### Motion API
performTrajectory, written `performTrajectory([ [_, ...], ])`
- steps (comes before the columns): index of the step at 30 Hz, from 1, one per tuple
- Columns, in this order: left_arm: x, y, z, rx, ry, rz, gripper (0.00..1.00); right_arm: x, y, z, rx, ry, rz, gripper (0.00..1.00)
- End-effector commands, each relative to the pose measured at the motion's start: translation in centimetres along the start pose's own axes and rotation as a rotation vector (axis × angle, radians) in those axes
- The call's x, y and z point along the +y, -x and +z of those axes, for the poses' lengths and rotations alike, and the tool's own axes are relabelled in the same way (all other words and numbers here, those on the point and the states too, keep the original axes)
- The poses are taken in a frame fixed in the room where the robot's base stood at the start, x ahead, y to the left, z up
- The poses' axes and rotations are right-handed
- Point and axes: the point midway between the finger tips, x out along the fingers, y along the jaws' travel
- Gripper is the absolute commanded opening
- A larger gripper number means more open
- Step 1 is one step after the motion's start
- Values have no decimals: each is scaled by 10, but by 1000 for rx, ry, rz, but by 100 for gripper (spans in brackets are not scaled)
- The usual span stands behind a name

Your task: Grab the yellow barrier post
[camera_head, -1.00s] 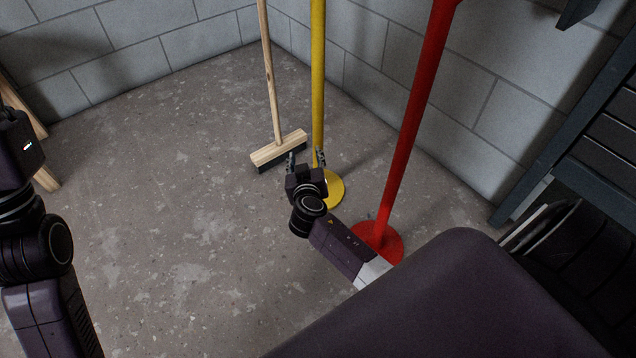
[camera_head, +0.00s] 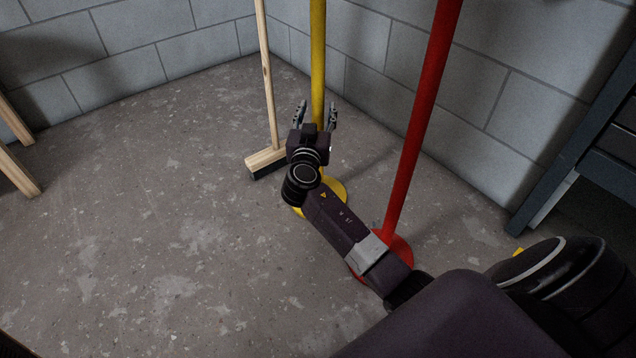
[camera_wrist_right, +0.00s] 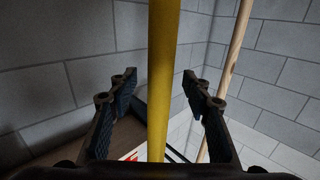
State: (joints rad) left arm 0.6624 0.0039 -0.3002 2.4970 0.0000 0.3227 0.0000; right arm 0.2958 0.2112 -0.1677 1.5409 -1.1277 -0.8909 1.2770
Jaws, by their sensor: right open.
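The yellow barrier post (camera_head: 317,62) stands upright on a round yellow base (camera_head: 335,191) near the corner. In the right wrist view the post (camera_wrist_right: 163,70) runs up the middle of the picture, between the two fingers. My right gripper (camera_head: 316,115) is open, its fingers pointing at the post, one to each side of it in the picture. In the right wrist view neither finger of the gripper (camera_wrist_right: 160,90) touches the post. Part of the post and base is hidden behind the gripper and wrist. My left gripper does not show.
A red post (camera_head: 414,125) on a red base stands to the right, close beside my right arm. A wooden broom (camera_head: 268,75) stands left of the yellow post. Block walls (camera_head: 380,55) meet behind. Dark shelving (camera_head: 590,140) is at right.

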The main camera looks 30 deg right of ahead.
Motion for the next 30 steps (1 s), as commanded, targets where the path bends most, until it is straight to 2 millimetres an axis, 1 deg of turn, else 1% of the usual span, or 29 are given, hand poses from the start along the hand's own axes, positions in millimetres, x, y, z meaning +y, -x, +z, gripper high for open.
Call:
performTrajectory([
  [1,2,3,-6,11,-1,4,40,0,-7,4,3,1,1,45],
  [3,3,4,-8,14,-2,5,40,0,-16,3,2,1,1,45],
  [6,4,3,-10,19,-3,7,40,0,-23,2,0,0,-1,45],
  [13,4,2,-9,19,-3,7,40,0,-24,1,-1,0,-1,45],
  [14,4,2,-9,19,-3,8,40,0,-24,1,-1,0,-1,42],
  [25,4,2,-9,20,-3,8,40,0,-24,1,-1,0,-1,2],
  [26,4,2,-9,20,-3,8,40,0,-24,1,-1,0,-1,0],
  [30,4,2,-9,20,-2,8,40,0,-23,1,-1,0,-1,0],
])
